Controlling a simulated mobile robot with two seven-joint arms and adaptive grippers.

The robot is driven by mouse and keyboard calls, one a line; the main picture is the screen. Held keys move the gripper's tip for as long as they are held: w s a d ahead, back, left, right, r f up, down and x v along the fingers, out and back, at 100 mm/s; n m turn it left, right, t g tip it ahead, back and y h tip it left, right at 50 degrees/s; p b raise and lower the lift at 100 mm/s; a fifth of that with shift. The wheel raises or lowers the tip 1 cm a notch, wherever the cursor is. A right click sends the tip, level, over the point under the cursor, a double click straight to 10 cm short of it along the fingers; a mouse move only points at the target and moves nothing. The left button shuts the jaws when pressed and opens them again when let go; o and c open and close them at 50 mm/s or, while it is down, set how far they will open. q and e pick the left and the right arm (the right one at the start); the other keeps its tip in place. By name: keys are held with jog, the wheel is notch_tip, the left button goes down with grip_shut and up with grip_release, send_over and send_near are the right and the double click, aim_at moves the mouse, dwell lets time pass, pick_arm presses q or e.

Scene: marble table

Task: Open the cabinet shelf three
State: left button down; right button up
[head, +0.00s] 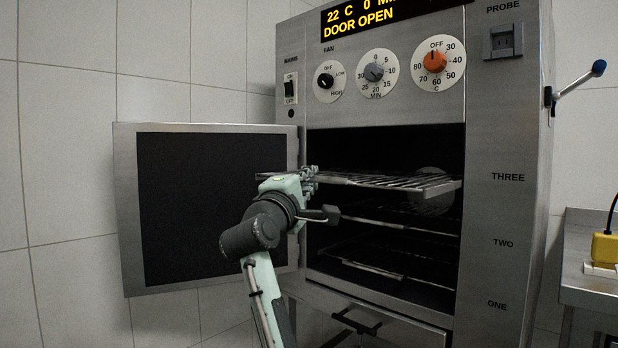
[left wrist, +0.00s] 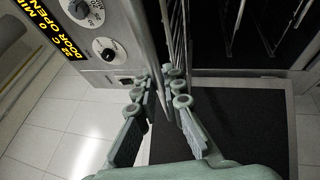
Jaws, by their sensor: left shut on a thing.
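The cabinet is a steel oven-like unit (head: 500,140) with its door (head: 125,210) swung open to the left. Wire shelf three (head: 405,182) is the top rack inside, level with the THREE label. My left gripper (head: 310,181) is at the left end of its front edge, and its fingers are shut on the rack. In the left wrist view the fingertips (left wrist: 175,82) close around the rack's long front bar (left wrist: 150,45). The exact finger contact is partly hidden. My right gripper is not in view.
Two lower racks, shelf two (head: 400,221) and shelf one (head: 385,270), lie below inside the cabinet. The display reads DOOR OPEN. A drawer-like handle (head: 357,322) is under the opening. A steel side table (head: 590,285) with a yellow item (head: 605,247) stands at right.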

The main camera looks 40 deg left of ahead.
pick_arm(q)
jog(key=c, duration=1.6)
grip_release()
jog(key=shift+s, duration=0.1)
jog(key=v, duration=0.7)
jog(key=shift+s, duration=0.2)
